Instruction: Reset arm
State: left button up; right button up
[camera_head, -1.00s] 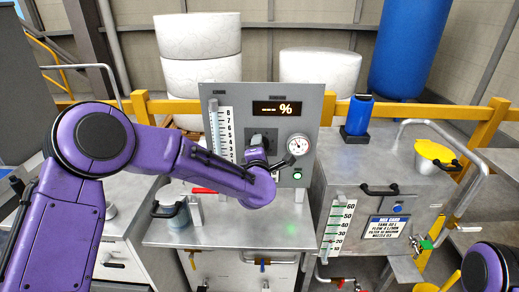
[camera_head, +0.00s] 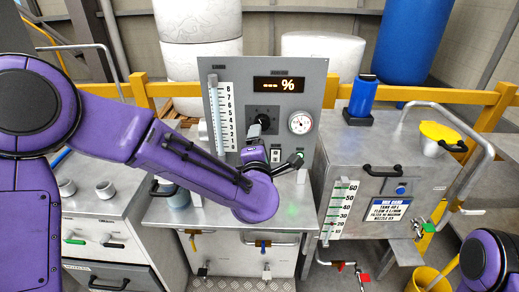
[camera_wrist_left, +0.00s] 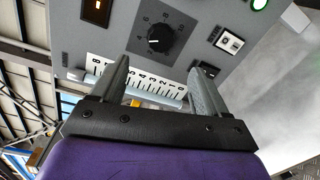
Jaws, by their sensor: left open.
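My left arm comes in from the left in the head view, its purple wrist in front of the grey control panel (camera_head: 292,118). My left gripper (camera_head: 258,140) is at the panel's lower middle, partly hidden by the wrist. In the left wrist view the left gripper (camera_wrist_left: 160,78) has its two fingers apart with nothing between them. The black dial knob (camera_wrist_left: 159,38) lies beyond the fingertips, apart from them. A vertical scale (camera_head: 226,115) is left of the gripper. Only a purple part of my right arm shows at bottom right; its gripper is out of view.
The display (camera_head: 279,84) shows dashes and a percent sign. A steel tank (camera_head: 335,165) with a yellow funnel (camera_head: 438,131) stands right. A steel bench (camera_head: 225,212) lies below the arm. A yellow rail runs behind.

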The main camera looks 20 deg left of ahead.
dwell(0.4)
pick_arm(q)
jog(key=s+a+f+m+g+h, duration=0.1)
jog(key=s+f+m+g, duration=0.1)
jog(key=f, duration=0.6)
jog(key=s+a+f+m+g, duration=0.2)
jog(key=s+f+m, duration=0.3)
jog(key=f, duration=0.3)
jog(key=s+a+f+m+g+h, duration=0.1)
jog(key=s+f+m+g, duration=0.1)
jog(key=f+m, duration=0.4)
jog(key=shift+s+a+f+h, duration=0.2)
jog(key=shift+s+f, duration=0.2)
jog(key=shift+f, duration=0.4)
jog(key=shift+s+a+f+h, duration=0.15)
jog(key=shift+s+f, duration=0.25)
jog(key=shift+f, duration=0.4)
jog(key=s+a+f+m+g, duration=0.1)
jog(key=s+a+f+g, duration=0.1)
jog(key=s+f, duration=0.3)
jog(key=s+a+f+m+g+y, duration=0.1)
jog(key=s+a+f+g, duration=0.2)
jog(key=s, duration=0.9)
jog(key=s+a+f+m+g, duration=0.2)
jog(key=s+a+f, duration=0.1)
jog(key=s+f, duration=0.5)
jog(key=shift+s+a+g, duration=0.15)
jog(key=shift+s+g, duration=0.15)
jog(key=shift+s, duration=0.05)
jog(key=shift+y, duration=0.25)
